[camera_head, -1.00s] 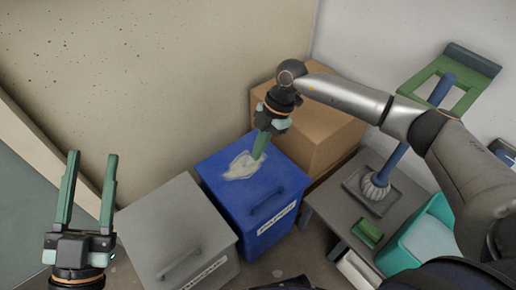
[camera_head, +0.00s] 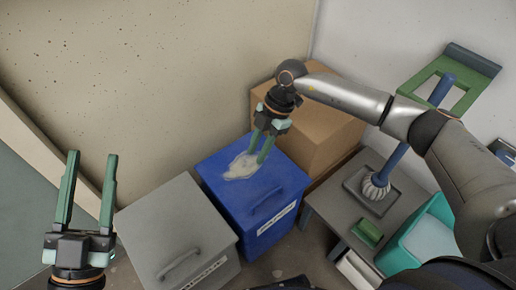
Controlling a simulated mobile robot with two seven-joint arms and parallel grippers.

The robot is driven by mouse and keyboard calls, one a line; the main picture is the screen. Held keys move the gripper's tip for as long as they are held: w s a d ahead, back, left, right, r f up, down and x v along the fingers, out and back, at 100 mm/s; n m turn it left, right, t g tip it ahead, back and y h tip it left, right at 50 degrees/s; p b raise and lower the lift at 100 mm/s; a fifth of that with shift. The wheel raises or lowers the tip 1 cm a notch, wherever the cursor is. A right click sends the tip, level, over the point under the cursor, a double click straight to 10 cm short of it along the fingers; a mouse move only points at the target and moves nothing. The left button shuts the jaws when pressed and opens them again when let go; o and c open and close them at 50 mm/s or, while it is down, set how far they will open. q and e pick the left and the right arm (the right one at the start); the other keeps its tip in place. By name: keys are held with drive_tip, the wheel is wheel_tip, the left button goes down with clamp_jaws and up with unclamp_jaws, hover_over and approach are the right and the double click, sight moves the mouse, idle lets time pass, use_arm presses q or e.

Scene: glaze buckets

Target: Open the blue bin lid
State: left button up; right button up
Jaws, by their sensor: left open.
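The blue bin (camera_head: 233,205) stands against the wall with its lid closed. A dark blue handle (camera_head: 267,200) is on the lid's front part, and a white label (camera_head: 276,219) is on its front. A whitish patch (camera_head: 240,168), perhaps a spill or a rag, lies on the lid's back part. My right gripper (camera_head: 259,157) points down over this patch with its two green fingers a little apart; whether the tips touch the patch or lid I cannot tell. My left gripper (camera_head: 89,168) is open and empty, pointing up at the lower left, away from the bins.
A grey lidded bin (camera_head: 170,225) stands just left of the blue bin. A cardboard box (camera_head: 318,130) is close behind on the right. A grey table (camera_head: 340,215) to the right holds a brush (camera_head: 378,187) in a tray, a green block (camera_head: 367,233) and a teal container (camera_head: 397,252).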

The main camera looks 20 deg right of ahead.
drive_tip(key=shift+o, duration=0.9)
drive_tip(key=shift+r, duration=0.1)
use_arm(q)
wheel_tip(320, 180, down, 17)
drive_tip(key=w+a+n+g+y+p, duration=0.1)
drive_tip(key=w+n+g+y+p, duration=0.1)
drive_tip(key=n+g+y+p, duration=0.1)
drive_tip(key=n+g+y, duration=0.1)
drive_tip(key=g+y, duration=0.1)
drive_tip(key=g, duration=0.1)
drive_tip(key=shift+r, duration=0.2)
use_arm(e)
drive_tip(key=v, duration=1.2)
drive_tip(key=shift+d+r, duration=0.1)
